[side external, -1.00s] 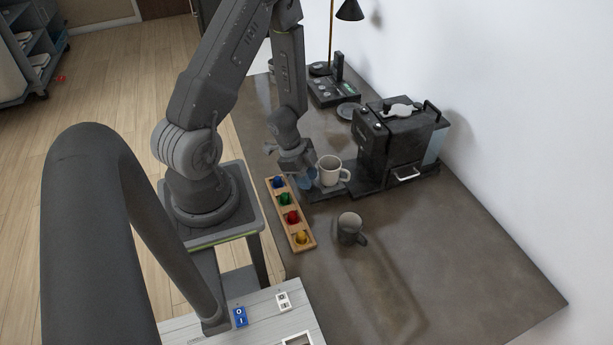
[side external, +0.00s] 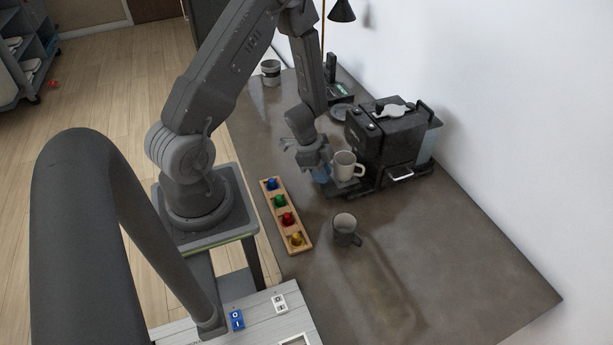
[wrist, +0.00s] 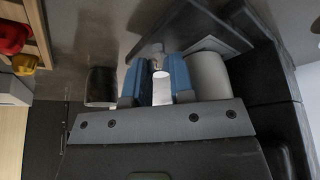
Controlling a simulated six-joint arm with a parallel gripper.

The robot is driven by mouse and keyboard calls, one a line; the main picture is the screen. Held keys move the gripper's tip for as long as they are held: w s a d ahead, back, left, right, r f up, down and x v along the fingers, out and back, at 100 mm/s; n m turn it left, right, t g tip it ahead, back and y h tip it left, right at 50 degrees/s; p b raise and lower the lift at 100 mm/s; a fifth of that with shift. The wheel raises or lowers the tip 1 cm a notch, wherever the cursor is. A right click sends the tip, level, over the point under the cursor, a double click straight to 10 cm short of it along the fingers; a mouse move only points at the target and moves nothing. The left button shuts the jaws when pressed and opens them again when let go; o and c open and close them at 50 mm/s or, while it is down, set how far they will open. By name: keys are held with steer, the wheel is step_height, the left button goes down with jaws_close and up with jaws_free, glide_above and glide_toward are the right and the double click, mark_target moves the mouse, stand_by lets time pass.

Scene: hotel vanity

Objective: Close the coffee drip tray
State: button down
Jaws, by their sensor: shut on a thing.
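The black coffee machine (side external: 385,138) stands near the wall. Its dark drip tray (side external: 368,191) sits low at its front, with a pale mug (side external: 346,166) upright on it. My gripper (side external: 322,173) is at the tray's outer end, beside the mug. In the wrist view, my gripper's blue fingers (wrist: 156,80) are shut on a small grey part at the tray's end, which looks like its handle (wrist: 157,54). The tray (wrist: 205,22) and the pale mug (wrist: 208,76) also show there. The fingers partly hide the handle.
A dark grey mug (side external: 346,229) stands on the counter in front of the machine. A wooden holder with several coloured capsules (side external: 285,216) lies to the left. Another cup (side external: 271,73) and a lamp (side external: 341,12) are at the back. The front right counter is clear.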

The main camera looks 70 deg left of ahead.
steer(key=shift+w, duration=1.45)
steer(key=c, duration=1.3)
jaws_free()
steer(key=v, duration=1.4)
